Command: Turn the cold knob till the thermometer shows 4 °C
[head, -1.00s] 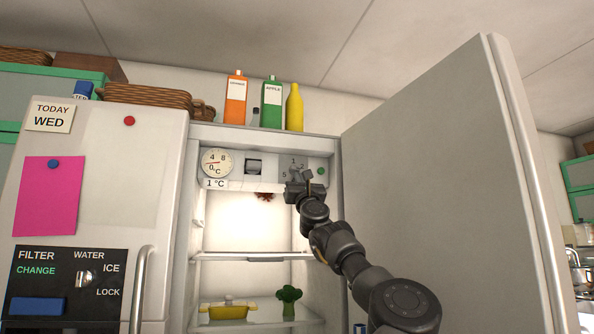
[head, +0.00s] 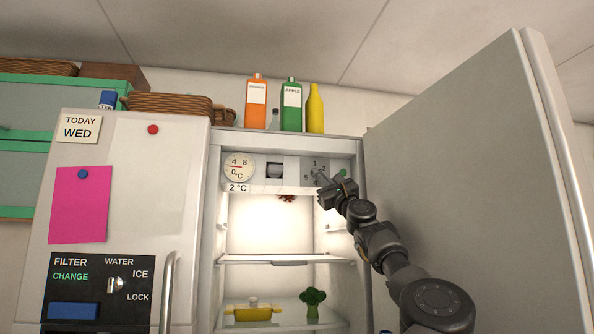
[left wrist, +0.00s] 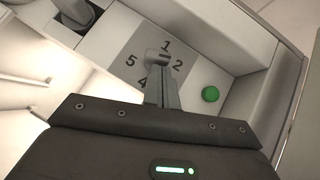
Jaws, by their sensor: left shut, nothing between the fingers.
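The thermometer (head: 239,167) is a round white gauge with a red needle at the fridge's upper left. The readout below it shows 2 °C. The cold knob (left wrist: 157,57) is grey, on a grey panel with 1, 2, 4 and 5 visible around it. The panel (head: 318,164) also shows in the head view, where my gripper hides most of the knob. My left gripper (head: 322,180) is shut and empty, its fingertips at the knob. In the left wrist view its fingers (left wrist: 161,85) overlap the knob, so I cannot tell whether they touch it. My right gripper is out of view.
A green button (left wrist: 210,94) sits right of the panel. The open fridge door (head: 460,170) stands right of my arm. Bottles (head: 291,108) stand on top.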

